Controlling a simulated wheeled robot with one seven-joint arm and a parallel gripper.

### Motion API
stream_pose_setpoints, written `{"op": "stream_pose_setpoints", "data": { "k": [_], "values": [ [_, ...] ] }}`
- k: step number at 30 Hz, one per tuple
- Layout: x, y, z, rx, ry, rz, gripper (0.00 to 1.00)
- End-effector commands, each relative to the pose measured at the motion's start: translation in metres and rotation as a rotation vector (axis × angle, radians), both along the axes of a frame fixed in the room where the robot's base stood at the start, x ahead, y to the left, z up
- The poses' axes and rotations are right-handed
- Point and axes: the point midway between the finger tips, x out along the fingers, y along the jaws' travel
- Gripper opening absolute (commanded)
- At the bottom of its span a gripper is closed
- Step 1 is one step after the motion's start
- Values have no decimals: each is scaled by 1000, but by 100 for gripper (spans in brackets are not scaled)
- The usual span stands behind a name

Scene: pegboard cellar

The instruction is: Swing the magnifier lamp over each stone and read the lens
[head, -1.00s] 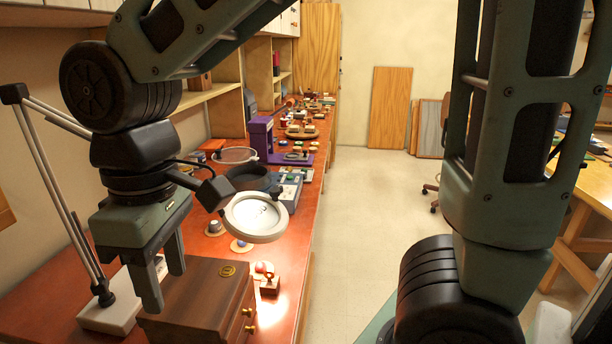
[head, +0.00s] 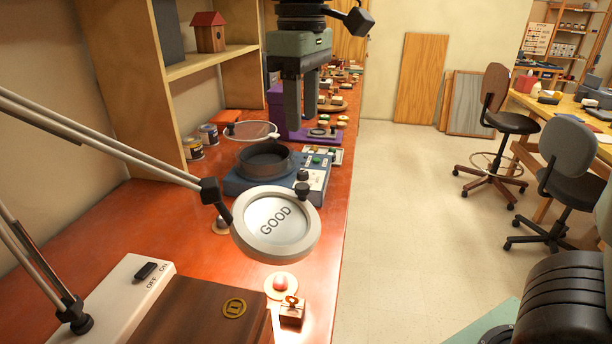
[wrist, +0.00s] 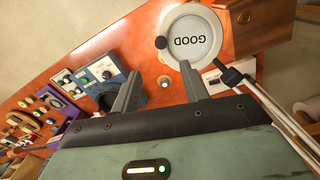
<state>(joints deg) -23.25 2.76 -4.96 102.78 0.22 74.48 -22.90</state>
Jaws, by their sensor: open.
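The magnifier lamp's white ring head (head: 262,251) hangs low over the red bench. Its lens (head: 276,222) reads GOOD, and the word also shows upside down in the wrist view (wrist: 195,38). A pink-red stone (head: 281,283) sits on a round pad in front of the lens. A greyish stone (head: 221,223) sits on a pad behind its left edge, partly hidden. I cannot see what lies directly under the lens. The lamp's white base (head: 125,285) has an OFF/ON switch. My gripper (head: 301,115) is open and empty, pointing down beyond the lamp, clear of it.
A brown wooden box (head: 190,318) and a small wooden stamp (head: 292,313) stand at the front. A blue device (head: 312,183) with a dark bowl is behind the lens, with a purple stand (head: 276,105) farther back. Floor to the right is clear before the chairs (head: 566,165).

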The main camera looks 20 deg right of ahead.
Motion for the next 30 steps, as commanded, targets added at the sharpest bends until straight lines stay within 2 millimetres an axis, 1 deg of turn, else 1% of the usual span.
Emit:
{"op": "stream_pose_setpoints", "data": {
  "k": [1,9,15,18,21,24,30],
  "values": [
    [-1,0,-12,-2,5,1,45],
    [-1,0,-68,-2,6,1,45],
    [-1,0,-103,0,4,1,45],
    [-1,1,-115,-1,3,2,45],
    [0,1,-122,0,1,2,45],
    [-1,0,-126,-1,1,2,45],
    [0,0,-126,0,0,1,45]
  ]
}}
